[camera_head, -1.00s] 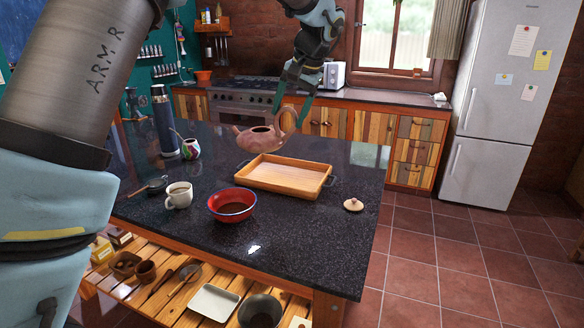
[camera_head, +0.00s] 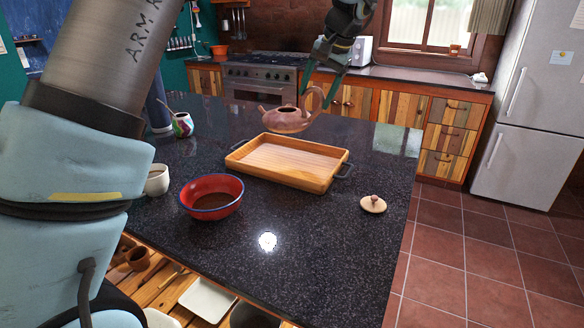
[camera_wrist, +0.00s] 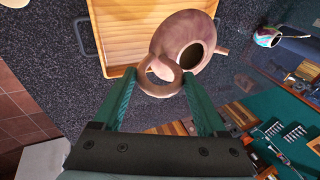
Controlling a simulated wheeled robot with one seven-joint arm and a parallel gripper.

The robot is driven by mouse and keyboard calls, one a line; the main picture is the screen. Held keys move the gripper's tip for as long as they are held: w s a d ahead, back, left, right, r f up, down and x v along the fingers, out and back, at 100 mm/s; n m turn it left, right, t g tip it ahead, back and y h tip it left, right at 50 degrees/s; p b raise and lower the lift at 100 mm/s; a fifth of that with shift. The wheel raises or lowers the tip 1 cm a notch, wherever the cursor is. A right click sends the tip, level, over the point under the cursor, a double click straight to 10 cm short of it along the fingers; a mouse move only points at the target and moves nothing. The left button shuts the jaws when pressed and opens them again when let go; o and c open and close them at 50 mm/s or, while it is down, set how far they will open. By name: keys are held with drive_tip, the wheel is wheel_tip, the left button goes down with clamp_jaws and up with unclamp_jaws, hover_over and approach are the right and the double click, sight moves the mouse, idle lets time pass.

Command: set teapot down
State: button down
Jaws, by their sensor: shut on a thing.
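A brown clay teapot (camera_head: 284,118), without its lid, hangs just behind the wooden tray (camera_head: 334,182). My gripper (camera_head: 330,90) is shut on the teapot's looped handle. In the wrist view the handle is between the green fingers, and the teapot (camera_wrist: 190,32) overlaps the tray's edge (camera_wrist: 118,68), with its open mouth showing. The teapot looks roughly upright in the head view. I cannot tell how far its base is above the counter. The teapot's round lid (camera_head: 373,204) lies on the counter at the right.
The tray is empty. A red bowl (camera_head: 211,196) with dark liquid, a white mug (camera_head: 157,180) and a patterned gourd cup (camera_head: 182,125) stand on the black island (camera_head: 310,240). Clear counter lies around the lid and in front of the tray.

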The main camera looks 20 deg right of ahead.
drive_tip(key=shift+w+d+f+b, duration=0.15)
drive_tip(key=shift+f+b, duration=0.05)
drive_tip(key=shift+f, duration=0.2)
drive_tip(key=shift+w+d+f+b, duration=0.15)
drive_tip(key=shift+f, duration=0.25)
wheel_tip(320, 180, down, 10)
drive_tip(key=p, duration=0.2)
drive_tip(key=shift+r+p, duration=0.15)
drive_tip(key=shift+p, duration=0.25)
unclamp_jaws()
drive_tip(key=b+v, duration=0.2)
drive_tip(key=v, duration=1)
drive_tip(key=shift+b, duration=0.4)
